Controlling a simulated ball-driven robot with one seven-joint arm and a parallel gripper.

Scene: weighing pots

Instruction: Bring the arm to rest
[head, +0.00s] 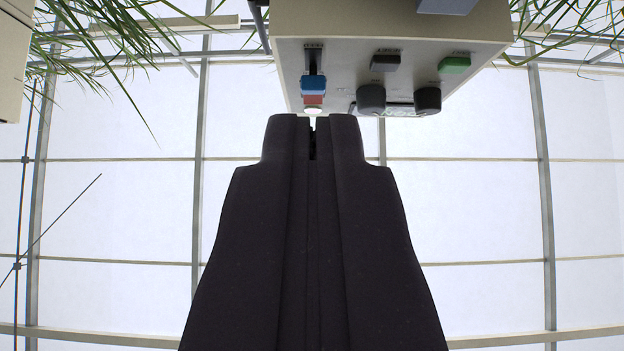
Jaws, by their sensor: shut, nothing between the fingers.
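My gripper (312,122) is in the middle of the head view, dark and pointing up the picture. Its two fingers lie together with only a thin slit between them, and nothing is held. The fingertips are just below a beige control box (340,60) in the picture. I cannot tell whether they touch it.
The box carries a blue and red slider (313,86), two dark knobs (371,99), a dark button (385,63) and a green button (454,65). Grassy plants (110,35) hang at the top corners. A beige block (12,60) is at the left edge. Framed white panels (500,220) lie behind.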

